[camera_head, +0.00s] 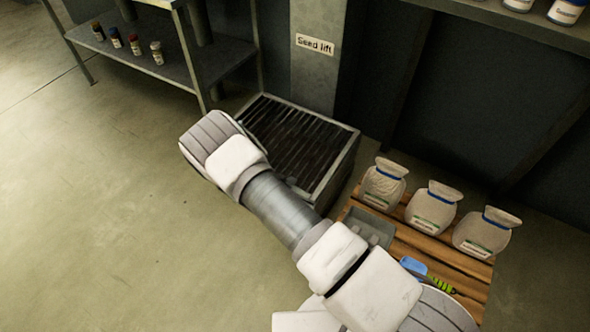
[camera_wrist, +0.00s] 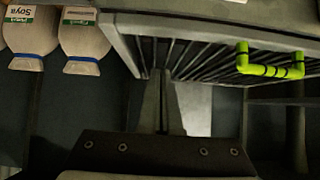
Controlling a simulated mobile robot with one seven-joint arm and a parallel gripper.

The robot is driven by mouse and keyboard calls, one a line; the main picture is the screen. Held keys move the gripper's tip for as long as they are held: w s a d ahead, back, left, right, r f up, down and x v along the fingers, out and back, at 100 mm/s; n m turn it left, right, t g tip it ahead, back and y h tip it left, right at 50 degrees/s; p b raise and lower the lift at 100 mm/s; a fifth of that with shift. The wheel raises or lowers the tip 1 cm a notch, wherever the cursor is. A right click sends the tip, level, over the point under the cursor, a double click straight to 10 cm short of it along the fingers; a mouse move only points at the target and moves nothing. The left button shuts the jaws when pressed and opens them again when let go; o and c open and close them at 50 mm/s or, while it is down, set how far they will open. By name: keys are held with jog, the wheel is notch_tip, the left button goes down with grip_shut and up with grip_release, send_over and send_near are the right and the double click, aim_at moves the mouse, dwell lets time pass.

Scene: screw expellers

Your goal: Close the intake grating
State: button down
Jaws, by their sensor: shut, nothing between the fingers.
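The intake grating (camera_head: 298,133), a frame of dark parallel bars, tops the low box at the foot of the seed lift (camera_head: 318,60). My arm covers its near left part, and I cannot tell how far it is open. In the wrist view the grating (camera_wrist: 205,62) fills the upper right, with a yellow-green handle (camera_wrist: 270,70) on its bars. My gripper (camera_wrist: 162,76) is shut and empty. Its tips overlap the grating's edge in the picture, left of the handle; contact is unclear. In the head view the gripper is hidden behind my arm.
A metal shelf (camera_head: 170,60) with small jars stands at the upper left. The floor at left is clear.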

jog(key=shift+s+a+f, duration=0.1)
jog(key=shift+f, duration=0.65)
jog(key=shift+s+a+f, duration=0.1)
jog(key=shift+f, duration=0.6)
jog(key=shift+r, duration=0.1)
